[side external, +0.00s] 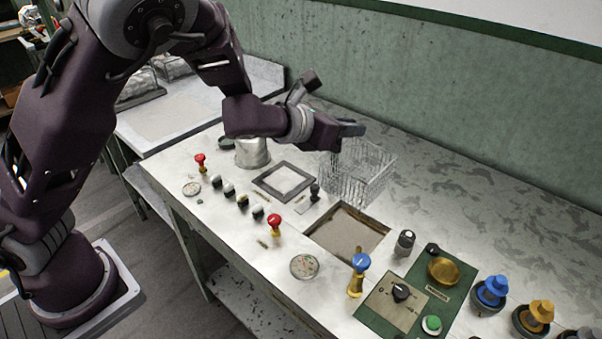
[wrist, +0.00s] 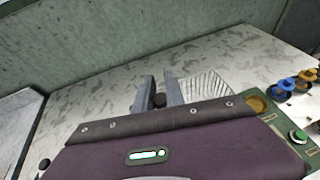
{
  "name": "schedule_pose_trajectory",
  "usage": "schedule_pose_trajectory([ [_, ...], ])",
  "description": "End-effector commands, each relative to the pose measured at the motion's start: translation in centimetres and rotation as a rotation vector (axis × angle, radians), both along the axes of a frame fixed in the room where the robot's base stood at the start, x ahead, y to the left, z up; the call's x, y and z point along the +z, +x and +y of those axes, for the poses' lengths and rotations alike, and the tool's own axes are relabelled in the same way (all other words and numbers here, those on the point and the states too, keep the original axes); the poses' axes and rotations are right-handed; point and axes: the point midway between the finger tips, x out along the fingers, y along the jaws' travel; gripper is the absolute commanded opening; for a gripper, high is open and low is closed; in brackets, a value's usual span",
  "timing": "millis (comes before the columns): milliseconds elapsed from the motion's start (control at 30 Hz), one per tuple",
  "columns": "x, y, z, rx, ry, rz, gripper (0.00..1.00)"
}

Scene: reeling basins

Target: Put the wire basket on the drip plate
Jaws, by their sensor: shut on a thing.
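The wire basket (side external: 372,176) is a clear, thin-wired open box at the back of the metal bench. My gripper (side external: 352,129) is at its upper rim, shut on it. In the wrist view the two grey fingers (wrist: 158,92) have a small dark round piece between them, and the basket (wrist: 205,86) shows just right of them. Whether the basket's bottom touches the bench is not clear. A square dark-framed plate with a pale middle (side external: 268,187) lies left of the basket. A square tan-floored recess (side external: 345,232) lies in front of it. I cannot tell which is the drip plate.
A small black-knobbed piece (side external: 314,192) stands between frame and recess. Red and black knobs (side external: 274,223) line the front. A blue-topped handle (side external: 360,264) and a green control panel (side external: 430,290) are at the right.

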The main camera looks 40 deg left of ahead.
Motion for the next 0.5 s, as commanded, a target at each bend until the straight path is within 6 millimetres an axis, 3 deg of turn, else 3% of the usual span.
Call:
schedule_pose_trajectory([
  [67, 1.6, 0.0, -0.1, -0.001, -0.004, -0.004, 0.0],
  [267, 1.1, 1.0, 4.0, 0.069, -0.001, 0.006, 0.0],
  [500, 0.8, 1.9, 11.2, 0.186, -0.003, 0.011, 0.0],
])
